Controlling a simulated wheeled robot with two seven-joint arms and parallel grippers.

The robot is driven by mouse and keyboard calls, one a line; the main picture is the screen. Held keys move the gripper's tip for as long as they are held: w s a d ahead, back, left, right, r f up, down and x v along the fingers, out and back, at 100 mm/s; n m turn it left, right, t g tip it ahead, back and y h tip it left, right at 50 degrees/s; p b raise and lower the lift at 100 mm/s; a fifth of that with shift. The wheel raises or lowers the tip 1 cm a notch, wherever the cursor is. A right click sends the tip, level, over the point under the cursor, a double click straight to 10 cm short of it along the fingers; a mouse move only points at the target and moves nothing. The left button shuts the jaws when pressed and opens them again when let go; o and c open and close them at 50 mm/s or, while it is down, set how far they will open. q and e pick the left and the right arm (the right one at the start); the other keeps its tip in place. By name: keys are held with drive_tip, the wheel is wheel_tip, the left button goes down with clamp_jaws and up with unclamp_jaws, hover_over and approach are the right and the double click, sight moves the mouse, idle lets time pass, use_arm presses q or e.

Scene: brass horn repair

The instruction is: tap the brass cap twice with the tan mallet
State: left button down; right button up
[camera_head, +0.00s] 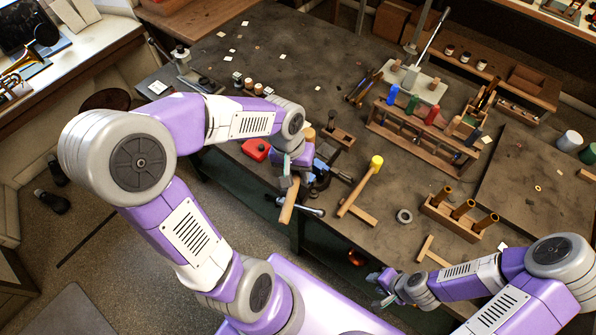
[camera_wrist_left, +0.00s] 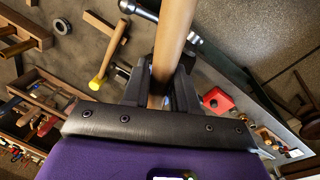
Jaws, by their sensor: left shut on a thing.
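My left gripper (camera_head: 289,181) is shut on a tan wooden handle (camera_head: 289,203), taken to be the tan mallet's, over the table's front edge. In the left wrist view the handle (camera_wrist_left: 173,40) rises from between the left fingers (camera_wrist_left: 158,92) and runs out of the top of the picture. I cannot make out the mallet's head. I cannot pick out the brass cap; the arm and gripper cover part of the dark vise (camera_head: 320,182) beside them. My right gripper (camera_head: 381,289) hangs low by the table's front right, apart from the tools; its finger gap is unclear.
A yellow-headed mallet (camera_head: 361,184) lies right of the vise, with a grey ring (camera_head: 404,216) further right. A red box (camera_head: 256,149) sits left of my gripper. A wooden rack (camera_head: 423,138) and a block with brass tubes (camera_head: 461,214) stand further right. The table's middle is mostly clear.

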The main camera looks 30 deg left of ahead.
use_arm(q)
wheel_tip(320, 180, down, 4)
drive_tip(key=b, duration=0.3)
drive_tip(key=shift+f+b, duration=0.1)
drive_tip(key=shift+b, duration=0.25)
drive_tip(key=shift+r+p, duration=1.45)
drive_tip(key=shift+r, duration=0.3)
drive_tip(key=shift+f, duration=0.1)
drive_tip(key=shift+w+r+p, duration=0.1)
drive_tip(key=shift+r+p, duration=0.4)
drive_tip(key=shift+p, duration=0.3)
drive_tip(key=shift+f, duration=0.1)
